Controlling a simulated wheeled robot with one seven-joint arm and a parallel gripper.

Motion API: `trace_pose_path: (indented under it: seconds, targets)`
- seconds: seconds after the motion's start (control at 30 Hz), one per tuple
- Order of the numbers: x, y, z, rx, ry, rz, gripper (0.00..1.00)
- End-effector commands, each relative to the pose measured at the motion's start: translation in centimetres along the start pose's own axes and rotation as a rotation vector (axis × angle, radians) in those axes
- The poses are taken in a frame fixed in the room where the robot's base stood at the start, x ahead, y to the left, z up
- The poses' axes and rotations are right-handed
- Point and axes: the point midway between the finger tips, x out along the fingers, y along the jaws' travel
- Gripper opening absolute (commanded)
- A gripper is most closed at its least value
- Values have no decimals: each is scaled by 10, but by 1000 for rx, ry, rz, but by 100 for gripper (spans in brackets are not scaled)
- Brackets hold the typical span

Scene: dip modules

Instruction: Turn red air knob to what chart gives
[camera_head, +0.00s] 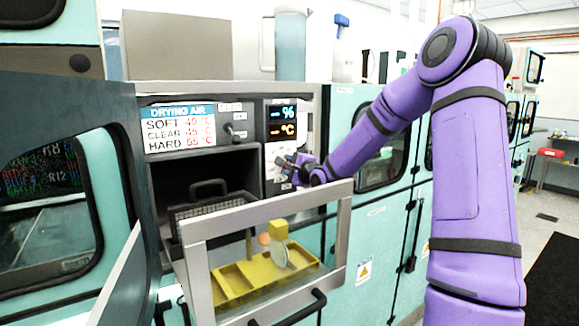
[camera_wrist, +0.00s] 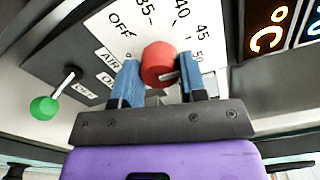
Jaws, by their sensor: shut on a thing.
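The red air knob (camera_wrist: 158,62) sits on a white dial (camera_wrist: 205,22) marked OFF, 35, 40, 45 and 50 in the wrist view. A pale pointer line shows on the knob's lower right side, but its exact reading is unclear. My gripper (camera_wrist: 159,72) has its two blue fingers on either side of the knob, shut on it. In the head view my gripper (camera_head: 292,168) is at the panel and hides the knob.
A display (camera_head: 283,122) shows dashes with % and °C. A green-tipped lever (camera_wrist: 43,107) stands left of the knob. Below, a glass-fronted drawer (camera_head: 336,228) is pulled out, with a yellow tray (camera_head: 235,290) holding a pale disc. A dark wire basket (camera_head: 205,208) is behind it.

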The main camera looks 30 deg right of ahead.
Motion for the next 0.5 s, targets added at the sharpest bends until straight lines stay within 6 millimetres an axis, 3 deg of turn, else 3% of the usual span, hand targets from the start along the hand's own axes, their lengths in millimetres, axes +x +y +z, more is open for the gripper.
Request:
trace_pose_path:
  seconds: [0.27, 0.3, 0.4, 0.5]
  targets:
    - [0, 1, -1, 1, 2, 2, 15]
    - [0, 1, -1, 1, 2, 2, 44]
    - [0, 1, -1, 0, 2, 1, 65]
    - [0, 0, -1, 0, 1, 1, 65]
